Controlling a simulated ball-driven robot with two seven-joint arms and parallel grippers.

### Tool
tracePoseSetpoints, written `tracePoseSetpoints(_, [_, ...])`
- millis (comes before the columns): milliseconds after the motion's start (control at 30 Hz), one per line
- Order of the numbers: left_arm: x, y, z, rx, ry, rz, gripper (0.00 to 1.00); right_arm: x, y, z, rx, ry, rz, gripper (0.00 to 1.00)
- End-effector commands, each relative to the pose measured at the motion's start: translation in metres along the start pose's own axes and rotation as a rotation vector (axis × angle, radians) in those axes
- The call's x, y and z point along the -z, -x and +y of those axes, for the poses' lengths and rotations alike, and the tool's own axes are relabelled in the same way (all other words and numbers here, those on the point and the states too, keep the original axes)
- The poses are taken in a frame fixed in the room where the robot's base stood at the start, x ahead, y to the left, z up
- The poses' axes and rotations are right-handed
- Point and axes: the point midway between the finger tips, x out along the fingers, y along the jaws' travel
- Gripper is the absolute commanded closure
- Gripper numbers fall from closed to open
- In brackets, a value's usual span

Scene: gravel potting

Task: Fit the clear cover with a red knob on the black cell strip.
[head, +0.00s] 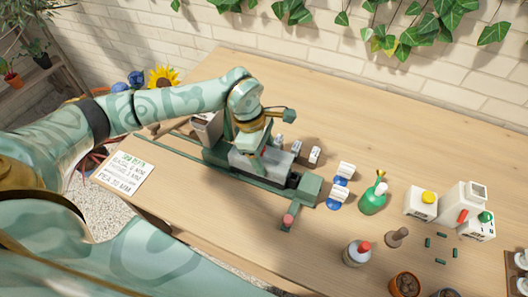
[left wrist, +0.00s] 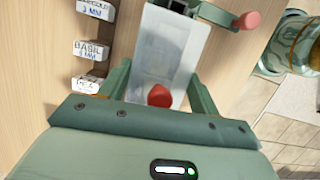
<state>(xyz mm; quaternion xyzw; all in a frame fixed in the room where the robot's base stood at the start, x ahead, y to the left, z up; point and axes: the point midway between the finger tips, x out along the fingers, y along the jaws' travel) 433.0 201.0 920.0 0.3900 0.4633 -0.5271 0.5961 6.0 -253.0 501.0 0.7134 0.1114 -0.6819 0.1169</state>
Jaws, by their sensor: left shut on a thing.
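The clear cover (left wrist: 168,45) shows in the left wrist view as a pale, see-through plate with a red knob (left wrist: 159,96) at its near end. My left gripper (head: 264,158) is shut on the cover, with its green fingers on either side of the knob in the left wrist view. In the head view the cover (head: 248,166) lies over or just above the green fixture on the table; I cannot tell whether it touches. The black cell strip is mostly hidden beneath it; a dark part (head: 293,180) shows at the fixture's right end. My right gripper is not in view.
A green arm with a pink knob (head: 289,220) sticks out in front of the fixture. Small labelled white blocks (head: 314,155) stand behind it. A green bottle (head: 373,197), a white box with a yellow cap (head: 421,205) and a red-capped bottle (head: 356,253) stand right. The back table is clear.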

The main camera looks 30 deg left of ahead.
Motion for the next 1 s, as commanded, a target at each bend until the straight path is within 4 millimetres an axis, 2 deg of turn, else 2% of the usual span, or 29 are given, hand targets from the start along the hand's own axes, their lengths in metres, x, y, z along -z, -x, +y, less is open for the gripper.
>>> tracePoseSetpoints(467, [0.0005, -0.0017, 0.0003, -0.001, 0.000, 0.000, 0.54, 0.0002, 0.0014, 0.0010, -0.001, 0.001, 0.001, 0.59])
tracePoseSetpoints(500, [0.0005, -0.0017, 0.0003, -0.001, 0.000, 0.000, 0.29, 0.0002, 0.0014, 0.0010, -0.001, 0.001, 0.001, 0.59])
tracePoseSetpoints(567, [0.0004, -0.0017, 0.0002, -0.001, 0.000, 0.000, 0.12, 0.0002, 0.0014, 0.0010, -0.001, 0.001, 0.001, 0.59])
tracePoseSetpoints(767, [0.0005, -0.0018, 0.0002, 0.000, 0.000, 0.000, 0.12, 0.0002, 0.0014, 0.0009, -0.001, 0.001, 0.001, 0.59])
tracePoseSetpoints(800, [0.0005, -0.0019, 0.0001, 0.000, 0.000, 0.000, 0.04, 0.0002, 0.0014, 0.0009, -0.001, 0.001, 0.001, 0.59])
tracePoseSetpoints(833, [0.0005, -0.0019, 0.0001, 0.000, 0.000, 0.000, 0.00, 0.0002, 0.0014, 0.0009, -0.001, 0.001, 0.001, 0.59])
tracePoseSetpoints(1000, [0.0005, -0.0019, 0.0001, 0.000, 0.000, 0.000, 0.00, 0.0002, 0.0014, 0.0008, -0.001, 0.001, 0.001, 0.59])
